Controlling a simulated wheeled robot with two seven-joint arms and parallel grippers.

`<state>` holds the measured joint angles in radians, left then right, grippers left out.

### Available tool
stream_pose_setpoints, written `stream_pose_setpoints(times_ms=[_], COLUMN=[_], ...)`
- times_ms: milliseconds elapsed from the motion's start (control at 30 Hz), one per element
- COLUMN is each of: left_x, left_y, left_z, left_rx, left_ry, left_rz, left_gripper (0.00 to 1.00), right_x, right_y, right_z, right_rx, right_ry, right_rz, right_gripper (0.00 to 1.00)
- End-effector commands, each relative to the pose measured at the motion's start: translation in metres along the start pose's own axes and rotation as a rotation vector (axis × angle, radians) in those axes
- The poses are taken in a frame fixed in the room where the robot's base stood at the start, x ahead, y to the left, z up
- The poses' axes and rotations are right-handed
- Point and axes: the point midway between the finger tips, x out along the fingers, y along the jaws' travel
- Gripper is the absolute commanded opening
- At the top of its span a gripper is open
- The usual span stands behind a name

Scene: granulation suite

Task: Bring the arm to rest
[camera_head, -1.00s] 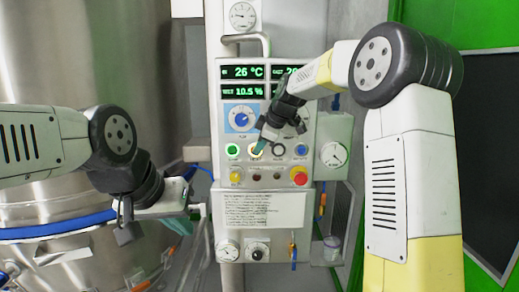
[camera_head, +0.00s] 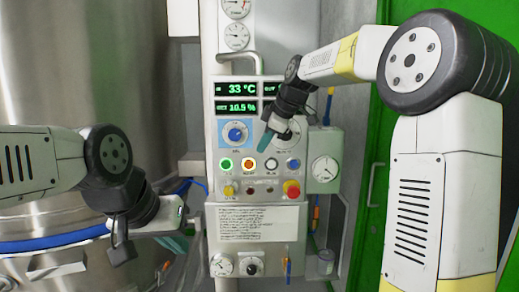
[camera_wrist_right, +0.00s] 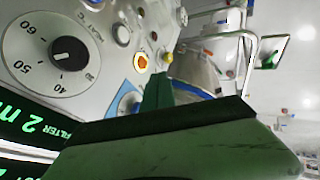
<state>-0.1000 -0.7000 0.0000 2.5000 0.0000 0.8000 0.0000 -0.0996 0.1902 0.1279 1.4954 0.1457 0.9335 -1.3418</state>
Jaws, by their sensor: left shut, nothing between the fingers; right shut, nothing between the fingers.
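My right arm reaches in from the right in the head view. Its right gripper (camera_head: 264,142) is shut and empty, its teal fingertips just in front of the control panel (camera_head: 222,150), between the blue dial and the button row. In the right wrist view the shut teal fingers (camera_wrist_right: 157,92) stick up past the dark green gripper body, with nothing between them. My left gripper (camera_head: 174,242) is low at the left, in front of the steel vessel, shut and empty; its tips are partly hidden by its own wrist.
The panel has a green button (camera_head: 226,164), an orange-lit button (camera_head: 249,164) and a red emergency knob (camera_head: 291,188). The display (camera_head: 236,90) reads 33 °C. A large steel vessel (camera_head: 95,60) stands left. A gauge box (camera_head: 325,165) juts out right of the panel.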

Motion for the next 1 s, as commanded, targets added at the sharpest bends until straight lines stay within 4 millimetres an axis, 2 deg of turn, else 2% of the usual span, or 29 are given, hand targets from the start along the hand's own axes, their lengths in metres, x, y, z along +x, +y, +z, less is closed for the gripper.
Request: stream_pose_setpoints(times_ms=[367,467,533,667,800,900,1000], left_x=[0.0,0.0,0.0,0.0,0.0,0.0,0.0], left_y=[0.0,0.0,0.0,0.0,0.0,0.0,0.0], left_z=[0.0,0.0,0.0,0.0,0.0,0.0,0.0], left_rx=[0.0,0.0,0.0,0.0,0.0,0.0,0.0], left_ry=[0.0,0.0,0.0,0.0,0.0,0.0,0.0], left_rz=[0.0,0.0,0.0,0.0,0.0,0.0,0.0], left_gripper=[0.0,0.0,0.0,0.0,0.0,0.0,0.0], right_x=[0.0,-0.007,-0.018,-0.05,-0.081,-0.095,-0.101], right_y=[0.0,-0.006,-0.018,-0.062,-0.128,-0.178,-0.226], right_z=[0.0,0.003,0.009,0.031,0.066,0.091,0.113], right_rx=[0.001,0.028,0.087,0.299,0.597,0.811,1.008], right_ry=[0.0,-0.006,-0.019,-0.057,-0.094,-0.11,-0.115], right_rz=[0.0,0.004,0.011,0.037,0.079,0.112,0.143], right_gripper=[0.0,0.0,0.0,0.0,0.0,0.0,0.0])
